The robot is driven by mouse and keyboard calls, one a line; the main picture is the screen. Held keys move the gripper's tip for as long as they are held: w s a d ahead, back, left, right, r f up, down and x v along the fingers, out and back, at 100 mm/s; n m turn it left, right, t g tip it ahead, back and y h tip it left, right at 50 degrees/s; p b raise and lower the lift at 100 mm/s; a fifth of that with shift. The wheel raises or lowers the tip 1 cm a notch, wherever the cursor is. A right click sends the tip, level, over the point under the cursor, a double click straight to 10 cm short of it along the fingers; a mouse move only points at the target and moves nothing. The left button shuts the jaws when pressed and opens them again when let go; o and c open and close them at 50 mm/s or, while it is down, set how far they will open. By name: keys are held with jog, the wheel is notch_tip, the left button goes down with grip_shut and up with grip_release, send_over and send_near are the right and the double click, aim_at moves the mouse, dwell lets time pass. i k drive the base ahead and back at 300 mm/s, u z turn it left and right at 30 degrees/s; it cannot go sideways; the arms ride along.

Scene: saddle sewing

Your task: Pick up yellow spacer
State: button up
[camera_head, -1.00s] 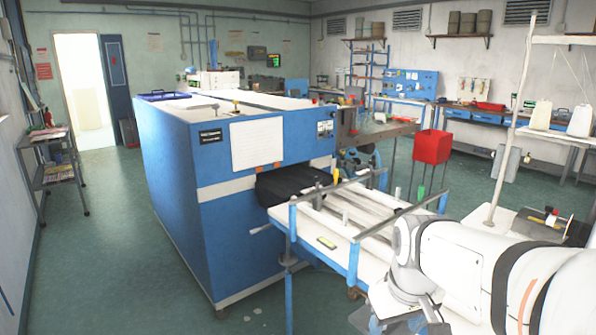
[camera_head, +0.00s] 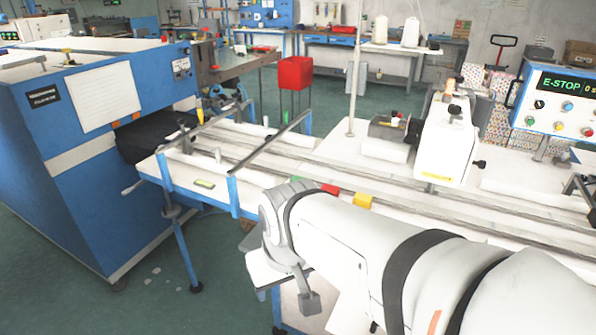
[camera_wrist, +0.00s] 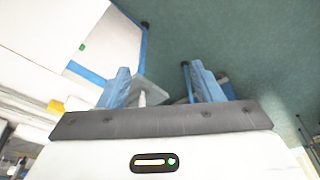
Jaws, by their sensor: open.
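The yellow spacer appears to be the small yellow block (camera_head: 363,201) at the front edge of the white table, just behind my arm in the head view. A yellow piece at the left edge of the wrist view (camera_wrist: 56,107) looks like the same block, partly cut off by my gripper body. My gripper (camera_wrist: 162,82) has its two blue fingers spread apart with nothing held between them. It points down past the table, over the green floor. The yellow block lies to the left of the fingers, outside them. My arm hides part of the table front in the head view.
A red block (camera_head: 330,189) sits left of the yellow one. Metal rails (camera_head: 262,143) stand above the table. A white sewing machine (camera_head: 446,140) and control box (camera_head: 562,103) are behind. The blue machine (camera_head: 75,150) stands left.

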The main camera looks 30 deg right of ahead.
aim_at(363, 200)
jog(key=z, duration=0.05)
jog(key=k, duration=0.5)
jog(key=u, duration=0.6)
jog(key=i, duration=1.15)
jog(key=z, duration=2.8)
